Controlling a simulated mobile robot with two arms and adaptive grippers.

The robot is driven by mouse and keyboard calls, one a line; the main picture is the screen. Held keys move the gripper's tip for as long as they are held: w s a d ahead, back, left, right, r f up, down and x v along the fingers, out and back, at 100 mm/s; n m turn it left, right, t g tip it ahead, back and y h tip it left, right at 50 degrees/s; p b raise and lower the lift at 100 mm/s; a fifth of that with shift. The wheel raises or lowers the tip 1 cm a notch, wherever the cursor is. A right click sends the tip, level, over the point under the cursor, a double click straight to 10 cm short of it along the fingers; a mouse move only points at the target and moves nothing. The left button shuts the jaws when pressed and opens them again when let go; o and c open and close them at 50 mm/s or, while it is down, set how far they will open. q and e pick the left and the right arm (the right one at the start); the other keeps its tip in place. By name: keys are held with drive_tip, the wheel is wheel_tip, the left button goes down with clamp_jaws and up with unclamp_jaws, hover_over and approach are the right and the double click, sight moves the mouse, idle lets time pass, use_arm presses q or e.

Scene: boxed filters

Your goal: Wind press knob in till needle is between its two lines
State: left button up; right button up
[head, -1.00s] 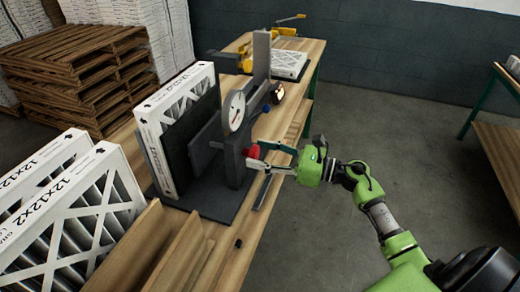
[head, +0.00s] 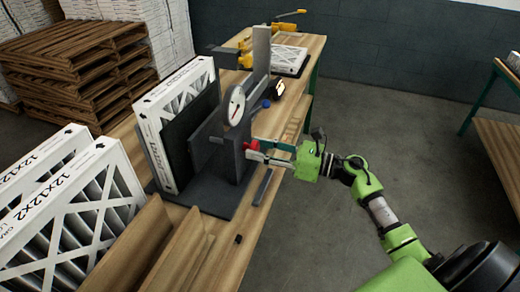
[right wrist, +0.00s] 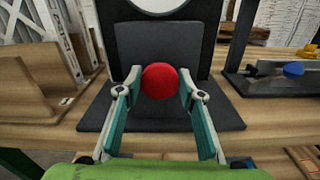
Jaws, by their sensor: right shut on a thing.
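The red press knob (right wrist: 160,81) sits on the near side of the dark press (head: 226,148). My right gripper (head: 257,151) is shut on the knob, with one finger on each side of it in the right wrist view (right wrist: 160,85). A white-framed filter (head: 176,105) stands upright against the press's dark plate. My left gripper is not in view.
More filters (head: 62,190) stand at the left beside a wooden rack (head: 140,245). A second station with a yellow-handled clamp (head: 290,25) is at the far bench end. A blue knob (right wrist: 293,69) lies to the right. Open floor is right of the bench.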

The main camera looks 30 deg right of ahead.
drive_tip(key=m, duration=0.5)
drive_tip(key=shift+d, duration=0.1)
drive_tip(key=shift+w+m+p, duration=0.1)
drive_tip(key=shift+m+p, duration=0.2)
drive_tip(key=shift+m, duration=1.6)
drive_tip(key=o, duration=1.1)
drive_tip(key=shift+c, duration=0.2)
drive_tip(key=shift+f, duration=0.1)
drive_tip(key=shift+d, duration=0.1)
drive_tip(key=v, duration=1.2)
